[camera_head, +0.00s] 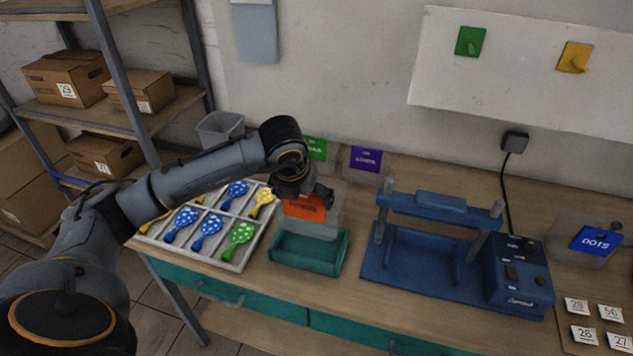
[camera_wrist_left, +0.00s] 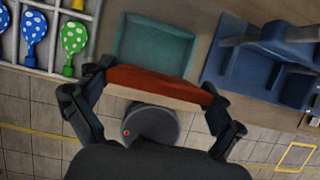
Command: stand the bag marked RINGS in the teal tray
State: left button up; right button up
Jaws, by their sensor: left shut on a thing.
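My left gripper (camera_head: 306,194) is shut on a clear bag with an orange header (camera_head: 304,208), whose lettering is too blurred to read. The header also shows between the fingers in the left wrist view (camera_wrist_left: 155,84). The bag hangs upright over the teal tray (camera_head: 300,264), its lower edge near the tray's back part. I cannot tell whether it touches the tray floor. The tray's floor looks empty in the left wrist view (camera_wrist_left: 152,48). My right gripper is not in view.
A green-headed bag (camera_head: 315,149) and a purple-headed bag (camera_head: 366,159) stand behind. A DOTS bag (camera_head: 596,240) lies far right near number cards.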

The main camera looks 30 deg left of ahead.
aim_at(304, 231)
pick_arm(q)
jog(key=shift+w+f, duration=0.1)
jog(key=shift+s+f+b, duration=0.75)
jog(key=shift+f+b, duration=0.05)
jog(key=shift+f, duration=0.2)
jog(key=shift+b+x, duration=0.35)
jog(key=shift+x, duration=0.6)
jog(key=shift+d+f+b, duration=0.1)
jog(key=shift+f+b, duration=0.3)
jog(key=shift+f, duration=0.35)
jog(key=shift+s+f, duration=0.1)
jog(key=shift+f, duration=0.2)
jog(key=shift+f+b, duration=0.3)
jog(key=shift+f, duration=0.45)
jog(key=shift+f+b, duration=0.4)
jog(key=shift+f, duration=0.35)
jog(key=shift+f+b, duration=0.5)
jog(key=shift+b, duration=0.2)
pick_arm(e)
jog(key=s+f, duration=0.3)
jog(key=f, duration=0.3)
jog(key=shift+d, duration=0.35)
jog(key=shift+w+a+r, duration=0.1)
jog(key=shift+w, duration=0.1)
